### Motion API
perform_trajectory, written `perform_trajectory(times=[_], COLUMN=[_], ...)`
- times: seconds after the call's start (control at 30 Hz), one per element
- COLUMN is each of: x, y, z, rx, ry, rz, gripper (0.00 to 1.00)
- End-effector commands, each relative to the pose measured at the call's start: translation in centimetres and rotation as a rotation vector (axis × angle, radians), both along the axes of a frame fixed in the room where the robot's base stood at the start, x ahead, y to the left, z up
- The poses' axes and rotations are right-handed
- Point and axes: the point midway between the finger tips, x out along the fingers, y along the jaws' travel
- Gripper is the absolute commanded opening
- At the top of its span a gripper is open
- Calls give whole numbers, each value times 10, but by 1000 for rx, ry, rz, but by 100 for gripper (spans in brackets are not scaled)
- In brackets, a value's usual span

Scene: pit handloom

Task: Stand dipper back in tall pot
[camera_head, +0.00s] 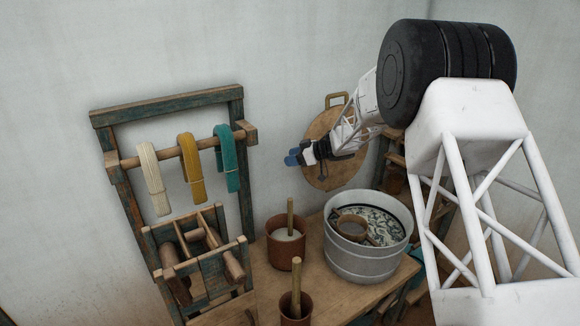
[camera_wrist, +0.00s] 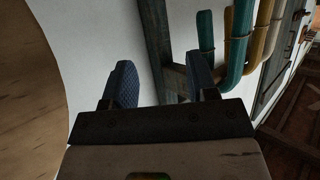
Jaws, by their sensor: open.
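My gripper (camera_head: 292,157) is open and empty, high in front of the wall and above the table. In the wrist view its two blue fingers (camera_wrist: 163,82) are apart with nothing between them. A wooden round-cupped tool (camera_head: 352,226), which looks like a dipper, lies across the grey metal tub (camera_head: 362,264). A brown pot (camera_head: 284,254) with pale contents holds an upright wooden stick (camera_head: 290,216). A second brown pot (camera_head: 296,318) at the front holds another stick (camera_head: 296,280). I cannot tell whether either stick is a dipper handle, or which pot is the tall one.
A wooden rack (camera_head: 121,190) with white, yellow and teal yarn hanks stands at the left; teal and yellow hanks also show in the wrist view (camera_wrist: 238,45). A round wooden board (camera_head: 322,180) is behind my gripper. Some wooden table (camera_head: 335,297) is bare before the tub.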

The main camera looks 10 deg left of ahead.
Motion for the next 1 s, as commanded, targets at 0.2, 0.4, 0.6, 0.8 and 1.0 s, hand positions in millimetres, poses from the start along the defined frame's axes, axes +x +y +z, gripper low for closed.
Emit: perform_trajectory(times=[0.2, 0.4, 0.6, 0.8, 1.0], x=[10, 19, 27, 32, 36], y=[-29, -54, -80, -104, -119], z=[8, 17, 24, 31, 35], rx=[-1, -1, -2, -3, -3], ry=[-3, -8, -10, -11, -10], rz=[-78, -146, -213, -276, -315], gripper=[53, 53, 53, 53, 53])
